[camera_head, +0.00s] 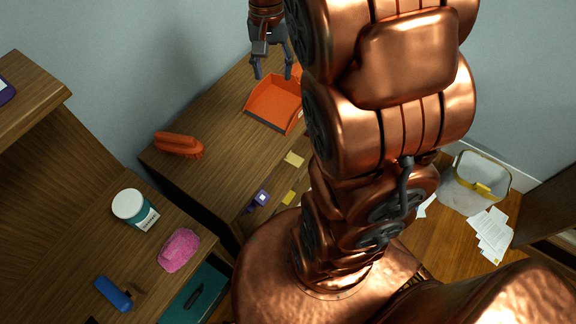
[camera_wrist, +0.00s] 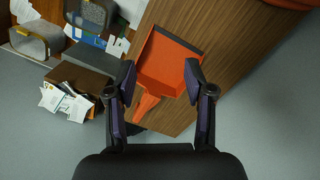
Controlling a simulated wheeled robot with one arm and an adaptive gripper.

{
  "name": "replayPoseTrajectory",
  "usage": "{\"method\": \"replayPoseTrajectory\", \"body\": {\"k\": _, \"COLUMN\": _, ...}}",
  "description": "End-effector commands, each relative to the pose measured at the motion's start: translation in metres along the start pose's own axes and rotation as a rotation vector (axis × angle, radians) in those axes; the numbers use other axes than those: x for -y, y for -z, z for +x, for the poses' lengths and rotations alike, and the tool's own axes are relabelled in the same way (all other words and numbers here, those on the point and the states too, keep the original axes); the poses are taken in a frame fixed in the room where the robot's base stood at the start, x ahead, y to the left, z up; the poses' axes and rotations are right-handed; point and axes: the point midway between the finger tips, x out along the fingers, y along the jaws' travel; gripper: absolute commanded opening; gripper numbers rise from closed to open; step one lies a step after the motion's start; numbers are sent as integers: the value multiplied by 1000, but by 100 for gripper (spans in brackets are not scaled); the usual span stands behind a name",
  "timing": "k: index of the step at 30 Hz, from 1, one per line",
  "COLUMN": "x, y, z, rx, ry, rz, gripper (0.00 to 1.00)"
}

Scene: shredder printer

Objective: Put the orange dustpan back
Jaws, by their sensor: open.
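The orange dustpan (camera_head: 274,104) lies on a wooden desk top (camera_head: 215,130), close to the wall, in the head view. In the wrist view the dustpan (camera_wrist: 168,66) is between and beyond my fingers, with its handle (camera_wrist: 146,106) pointing down toward the lower left. My gripper (camera_head: 271,74) is open and empty, just above the far edge of the dustpan in the head view. In the wrist view my gripper (camera_wrist: 163,86) shows both fingers spread apart; I cannot tell whether they touch the dustpan. An orange brush (camera_head: 179,145) lies on the left end of the desk.
A shelf at lower left holds a white-lidded jar (camera_head: 134,208), a pink sponge (camera_head: 179,250) and a blue object (camera_head: 114,293). A bin (camera_head: 475,184) and loose papers (camera_head: 491,235) are on the floor at right. The desk between brush and dustpan is clear.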

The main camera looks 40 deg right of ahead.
Motion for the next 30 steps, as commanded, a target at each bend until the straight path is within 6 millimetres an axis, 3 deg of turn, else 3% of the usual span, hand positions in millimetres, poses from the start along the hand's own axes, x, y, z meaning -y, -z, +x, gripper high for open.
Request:
{"method": "replayPoseTrajectory", "body": {"k": 1, "x": 1, "y": -18, "z": -1, "rx": 3, "ry": -1, "rz": -42, "gripper": 53}}
{"method": "replayPoseTrajectory", "body": {"k": 6, "x": -1, "y": -71, "z": 1, "rx": 17, "ry": -10, "rz": -184, "gripper": 53}}
{"method": "replayPoseTrajectory", "body": {"k": 18, "x": -26, "y": -185, "z": 23, "rx": 54, "ry": -30, "rz": -535, "gripper": 53}}
{"method": "replayPoseTrajectory", "body": {"k": 24, "x": -40, "y": -221, "z": 36, "rx": 69, "ry": -41, "rz": -664, "gripper": 53}}
{"method": "replayPoseTrajectory", "body": {"k": 30, "x": -46, "y": -231, "z": 40, "rx": 72, "ry": -45, "rz": -707, "gripper": 53}}
